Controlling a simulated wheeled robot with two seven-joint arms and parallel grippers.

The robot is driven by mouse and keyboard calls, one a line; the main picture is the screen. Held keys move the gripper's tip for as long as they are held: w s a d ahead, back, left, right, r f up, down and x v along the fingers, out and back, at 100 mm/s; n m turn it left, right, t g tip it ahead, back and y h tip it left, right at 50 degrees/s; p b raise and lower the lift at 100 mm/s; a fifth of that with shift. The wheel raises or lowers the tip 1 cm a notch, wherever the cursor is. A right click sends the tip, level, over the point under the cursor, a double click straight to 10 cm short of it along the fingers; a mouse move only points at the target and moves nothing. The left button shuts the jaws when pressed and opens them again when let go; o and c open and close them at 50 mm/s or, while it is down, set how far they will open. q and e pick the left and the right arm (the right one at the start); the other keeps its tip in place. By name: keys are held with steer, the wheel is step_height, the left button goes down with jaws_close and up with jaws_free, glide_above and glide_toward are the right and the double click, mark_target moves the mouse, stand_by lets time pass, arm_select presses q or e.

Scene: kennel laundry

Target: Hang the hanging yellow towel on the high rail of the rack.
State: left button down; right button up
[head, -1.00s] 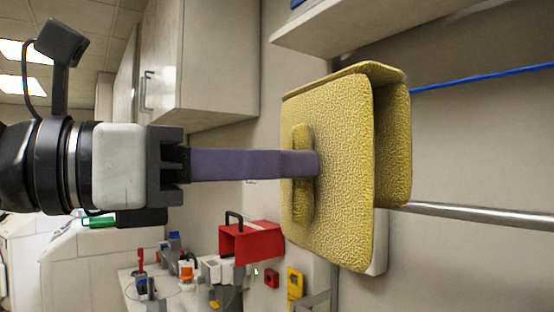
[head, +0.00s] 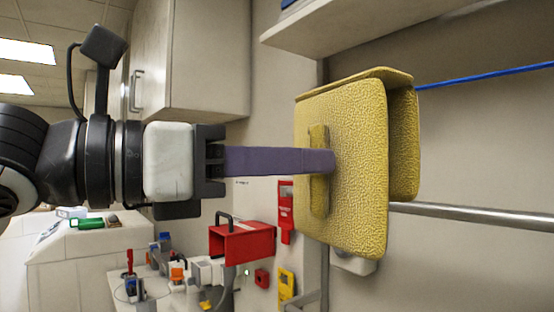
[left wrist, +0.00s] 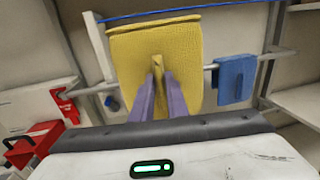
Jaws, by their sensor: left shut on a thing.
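The yellow towel (head: 350,200) is folded over at its top, with a front and a back panel hanging apart and a gap between them. My left gripper (head: 328,162) comes in level from the left, its purple fingers shut on a raised ridge of the front panel. In the left wrist view the fingertips (left wrist: 159,78) pinch the towel (left wrist: 185,50) near its middle. The high rail is a thin blue bar (head: 485,77). It passes behind the back panel, and shows just above the towel's top edge in the left wrist view (left wrist: 230,6). My right gripper is not in view.
A lower grey metal rail (head: 470,213) runs behind the towel. A blue cloth (left wrist: 236,78) hangs on it to the right. A shelf (head: 370,25) juts out above. A wall cabinet (head: 205,60) is upper left; a red box (head: 242,242) stands below.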

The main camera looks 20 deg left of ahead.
arm_select(q)
steer(key=shift+w+a+x, duration=0.1)
steer(key=shift+a+x, duration=0.05)
steer(key=shift+x, duration=1.1)
steer(key=shift+w+a+x, duration=0.1)
steer(key=shift+w+x, duration=0.05)
steer(key=shift+x, duration=1.1)
steer(key=shift+w+a+x, duration=0.1)
steer(key=shift+a+x, duration=0.05)
steer(key=shift+x, duration=1.1)
steer(key=shift+x, duration=1.15)
steer(key=shift+w, duration=0.15)
steer(key=shift+x, duration=1.3)
steer(key=shift+w+a, duration=0.1)
steer(key=shift+w, duration=0.25)
steer(key=shift+x, duration=1.15)
steer(key=shift+w+a+r, duration=0.1)
steer(key=shift+r, duration=0.05)
